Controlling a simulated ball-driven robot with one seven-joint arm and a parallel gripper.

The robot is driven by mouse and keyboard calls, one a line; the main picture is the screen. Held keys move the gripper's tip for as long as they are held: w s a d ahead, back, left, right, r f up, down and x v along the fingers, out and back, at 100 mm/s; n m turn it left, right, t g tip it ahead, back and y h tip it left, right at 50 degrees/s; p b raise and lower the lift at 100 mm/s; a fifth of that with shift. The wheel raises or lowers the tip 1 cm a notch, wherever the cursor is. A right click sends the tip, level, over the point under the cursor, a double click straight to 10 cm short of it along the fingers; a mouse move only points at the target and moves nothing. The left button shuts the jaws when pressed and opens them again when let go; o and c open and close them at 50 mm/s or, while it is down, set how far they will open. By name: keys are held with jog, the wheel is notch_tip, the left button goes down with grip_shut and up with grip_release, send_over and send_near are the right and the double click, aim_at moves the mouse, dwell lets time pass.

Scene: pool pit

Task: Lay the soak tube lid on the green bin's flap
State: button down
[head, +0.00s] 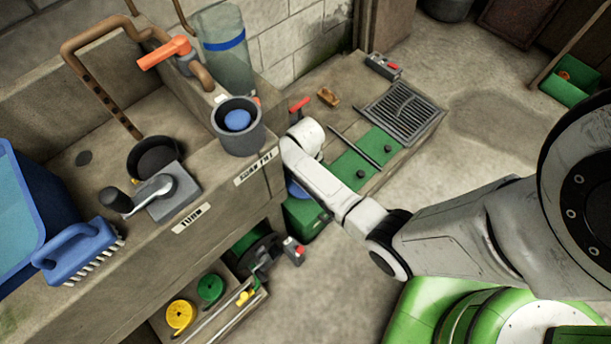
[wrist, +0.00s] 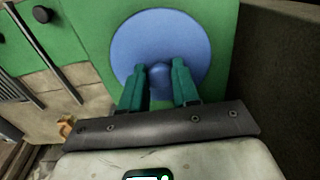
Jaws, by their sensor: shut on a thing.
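The soak tube lid, a blue disc with a round knob (wrist: 160,28), fills the upper middle of the wrist view. My gripper (wrist: 158,72) has its two green fingers closed on either side of the knob. In the head view the lid shows only as a blue sliver (head: 296,189) beside my white arm, which hides the fingers. A green surface (wrist: 222,12) lies behind the lid in the wrist view. The green bin (head: 304,217) stands below the lid in the head view. I cannot tell whether the lid touches its flap. The grey soak tube (head: 238,137) stands open on the ledge.
A blue ball-like thing (head: 237,120) sits in the tube. A concrete step to the right holds green panels with black knobs (head: 350,168) and a drain grate (head: 402,111). A concrete wall (wrist: 283,75) rises close on the lid's right in the wrist view.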

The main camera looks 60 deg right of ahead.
jog(key=shift+f, duration=0.35)
jog(key=shift+f, duration=0.15)
jog(key=c, duration=0.8)
grip_release()
notch_tip(320, 180, up, 12)
jog(key=p, duration=0.4)
jog(key=shift+r, duration=0.2)
